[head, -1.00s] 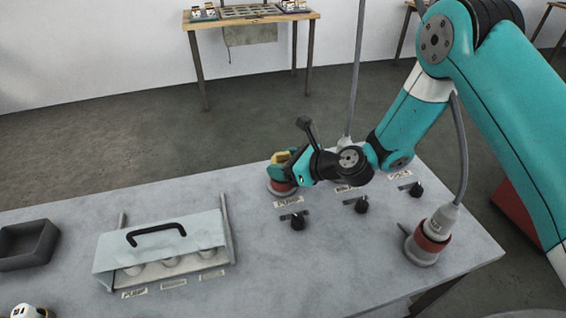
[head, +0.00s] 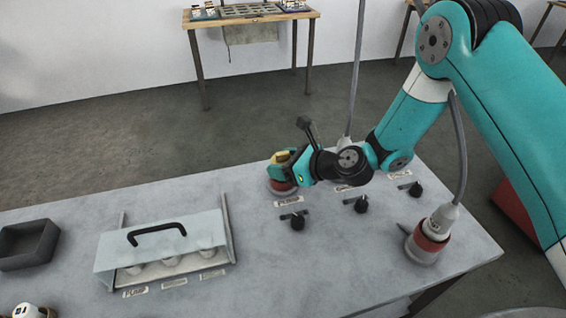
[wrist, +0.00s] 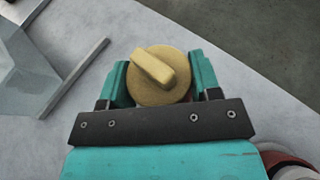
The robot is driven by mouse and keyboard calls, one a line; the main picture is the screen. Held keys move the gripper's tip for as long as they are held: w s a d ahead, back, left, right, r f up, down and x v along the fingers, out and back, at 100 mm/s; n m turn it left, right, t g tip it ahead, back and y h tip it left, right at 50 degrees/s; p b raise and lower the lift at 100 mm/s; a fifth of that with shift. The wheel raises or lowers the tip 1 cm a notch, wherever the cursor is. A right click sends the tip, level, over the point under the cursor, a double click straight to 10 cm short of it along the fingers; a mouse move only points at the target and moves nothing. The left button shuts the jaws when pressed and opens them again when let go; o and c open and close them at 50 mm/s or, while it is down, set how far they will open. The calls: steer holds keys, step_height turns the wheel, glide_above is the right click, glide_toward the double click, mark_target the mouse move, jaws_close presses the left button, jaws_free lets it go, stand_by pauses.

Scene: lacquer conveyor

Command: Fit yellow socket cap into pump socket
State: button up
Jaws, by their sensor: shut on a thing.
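The yellow socket cap (wrist: 158,78) is round with a raised bar grip on top. My gripper (wrist: 160,82) is shut on it, one finger on each side. In the head view the cap (head: 281,156) shows at the end of my gripper (head: 287,164), over the pump socket (head: 280,185), a grey base with a red ring at the far side of the table. The cap hides most of the socket in the wrist view, with only a little red at its right edge. I cannot tell how deep the cap sits in the socket.
A label and a black switch (head: 292,220) stand in front of the pump socket, with more switches to the right. A plugged red-ringed socket (head: 428,243) with a cable stands at the right. A clear-lidded box (head: 160,232) and a dark tray (head: 28,243) are at the left.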

steer(key=shift+f+b, duration=0.35)
steer(key=shift+f, duration=0.35)
stand_by(0.4)
steer(key=shift+r, duration=0.1)
steer(key=shift+r+p, duration=0.4)
steer(key=shift+p, duration=0.2)
steer(key=shift+r+p, duration=0.2)
steer(key=shift+p, duration=0.1)
steer(key=shift+f, duration=0.7)
stand_by(1.5)
steer(key=shift+r, duration=0.1)
steer(key=shift+r+p, duration=0.3)
steer(key=shift+r, duration=0.1)
steer(key=shift+r+p, duration=0.2)
steer(key=shift+p, duration=0.1)
stand_by(0.4)
steer(key=shift+f+b, duration=0.4)
steer(key=shift+f, duration=0.4)
stand_by(1.2)
